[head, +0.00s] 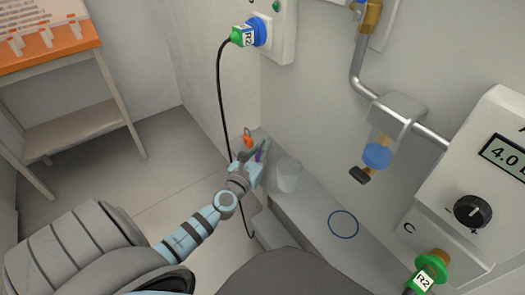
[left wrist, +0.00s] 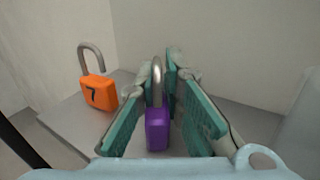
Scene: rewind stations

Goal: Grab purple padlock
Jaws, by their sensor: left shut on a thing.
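The purple padlock (left wrist: 157,128) stands upright between the teal finger pads of my left gripper (left wrist: 168,118) in the left wrist view, its grey shackle up. In the head view the gripper (head: 257,154) is at the far end of the grey ledge, shut on the padlock, of which only a small purple patch (head: 259,156) shows. An orange padlock (left wrist: 97,93) marked 7 stands to the left of the gripper, apart from it; in the head view it is just beyond the fingers (head: 247,139). My right gripper is not in view.
A translucent cup (head: 288,175) stands on the ledge close to the right of the gripper. A blue ring (head: 343,224) lies farther right. A black cable (head: 220,100) hangs from a green plug (head: 239,36) behind my left arm. A pipe with a blue-banded fitting (head: 377,155) juts out above the ledge.

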